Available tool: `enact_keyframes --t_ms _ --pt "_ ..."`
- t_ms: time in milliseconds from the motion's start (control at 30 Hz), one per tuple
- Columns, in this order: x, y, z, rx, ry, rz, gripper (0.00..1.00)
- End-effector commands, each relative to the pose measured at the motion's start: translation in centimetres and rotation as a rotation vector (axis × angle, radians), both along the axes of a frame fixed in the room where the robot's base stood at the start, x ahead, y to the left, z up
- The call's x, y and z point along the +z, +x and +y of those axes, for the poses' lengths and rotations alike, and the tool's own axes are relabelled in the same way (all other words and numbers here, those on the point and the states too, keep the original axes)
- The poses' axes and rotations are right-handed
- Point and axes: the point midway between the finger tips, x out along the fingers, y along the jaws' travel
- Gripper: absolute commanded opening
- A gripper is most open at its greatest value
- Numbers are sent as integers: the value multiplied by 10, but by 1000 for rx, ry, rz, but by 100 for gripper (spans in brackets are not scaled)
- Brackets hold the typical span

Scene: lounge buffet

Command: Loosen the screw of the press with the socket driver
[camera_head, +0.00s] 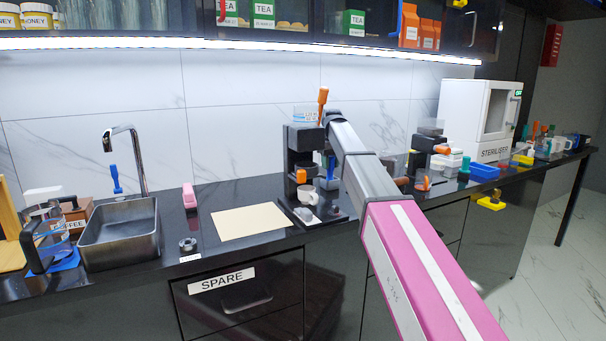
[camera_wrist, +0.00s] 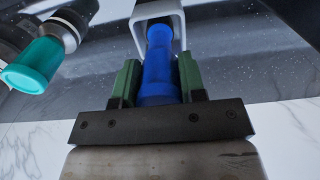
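In the wrist view, my gripper (camera_wrist: 160,75) has its green pads against both sides of a blue handle (camera_wrist: 159,65). The handle's far end lies within a pale grey U-shaped frame (camera_wrist: 181,26). The tool's tip is hidden, so I cannot tell whether it is a socket driver. In the head view, my arm hides most of my gripper, and a bit of blue (camera_head: 331,166) shows below it. A black machine (camera_head: 302,140), perhaps the press, stands beside it with an orange-handled tool (camera_head: 322,100) on top. I cannot make out its screw.
A white cup (camera_head: 309,194) stands at the machine's foot. A teal-capped cylinder (camera_wrist: 35,65) is close on the left in the wrist view. A beige mat (camera_head: 250,222) lies bare on the counter. The sink (camera_head: 119,234) is left; a white steriliser (camera_head: 470,115) stands right.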

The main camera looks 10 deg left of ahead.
Motion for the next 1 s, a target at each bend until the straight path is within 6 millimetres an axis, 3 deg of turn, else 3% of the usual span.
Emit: enact_keyframes --t_ms 33,67,100,367,1000 --pt "0 0 0 0 0 0 18" --pt "0 0 0 0 0 0 9" --pt "0 0 0 0 0 0 5" --pt "4 0 0 0 0 0 5" --pt "37 1 0 0 0 0 5"
